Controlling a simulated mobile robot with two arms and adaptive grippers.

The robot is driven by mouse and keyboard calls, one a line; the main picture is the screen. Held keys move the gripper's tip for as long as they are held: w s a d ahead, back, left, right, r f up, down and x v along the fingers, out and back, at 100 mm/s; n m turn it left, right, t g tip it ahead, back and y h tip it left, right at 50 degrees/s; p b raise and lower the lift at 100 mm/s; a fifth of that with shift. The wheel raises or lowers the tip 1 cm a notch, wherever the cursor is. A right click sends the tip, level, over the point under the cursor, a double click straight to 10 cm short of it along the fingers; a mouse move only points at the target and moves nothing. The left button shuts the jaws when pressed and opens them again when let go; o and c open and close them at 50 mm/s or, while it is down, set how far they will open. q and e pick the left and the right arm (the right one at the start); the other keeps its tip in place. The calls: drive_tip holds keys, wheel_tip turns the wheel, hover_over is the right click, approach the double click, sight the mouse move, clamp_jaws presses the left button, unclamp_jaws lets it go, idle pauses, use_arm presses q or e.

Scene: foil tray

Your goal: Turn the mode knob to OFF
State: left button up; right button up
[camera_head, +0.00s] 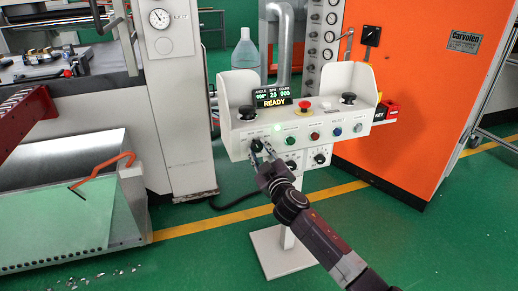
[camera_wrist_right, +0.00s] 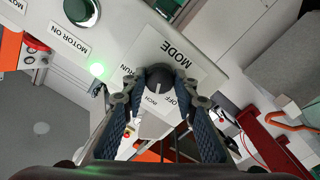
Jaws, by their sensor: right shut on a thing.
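The mode knob (camera_wrist_right: 158,78) is black and round, on a white label plate of the control panel. The plate reads MODE, with RUN, INCH and OFF around the knob. In the head view the knob (camera_head: 257,145) is at the panel's lower left. My right gripper (camera_wrist_right: 160,100) has its two fingers on either side of the knob and is shut on it. In the head view the right gripper (camera_head: 263,153) reaches up from below right. My left gripper is not in view.
The control panel (camera_head: 236,143) stands on a white post. A READY display (camera_head: 272,98), a red mushroom button (camera_head: 304,105) and several coloured buttons are close by. A green MOTOR ON button (camera_wrist_right: 82,10) is near the knob. An orange cabinet (camera_head: 410,110) stands at right.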

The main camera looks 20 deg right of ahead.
drive_tip(key=n, duration=0.3)
drive_tip(key=shift+n+p, duration=0.3)
drive_tip(key=shift+p, duration=0.05)
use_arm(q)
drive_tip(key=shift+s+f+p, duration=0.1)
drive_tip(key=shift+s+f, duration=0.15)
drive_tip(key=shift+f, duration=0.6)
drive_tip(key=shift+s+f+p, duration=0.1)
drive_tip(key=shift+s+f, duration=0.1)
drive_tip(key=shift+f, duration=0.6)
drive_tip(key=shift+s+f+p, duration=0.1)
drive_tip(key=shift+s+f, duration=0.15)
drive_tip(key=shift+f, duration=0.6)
use_arm(e)
drive_tip(key=shift+f+n, duration=0.1)
drive_tip(key=shift+n, duration=1.6)
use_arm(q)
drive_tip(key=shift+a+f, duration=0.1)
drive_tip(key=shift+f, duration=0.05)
use_arm(e)
drive_tip(key=o, duration=1.2)
drive_tip(key=shift+c, duration=0.2)
drive_tip(key=shift+s, duration=0.1)
drive_tip(key=s, duration=1.1)
drive_tip(key=shift+s+d+f, duration=0.15)
drive_tip(key=shift+s, duration=0.25)
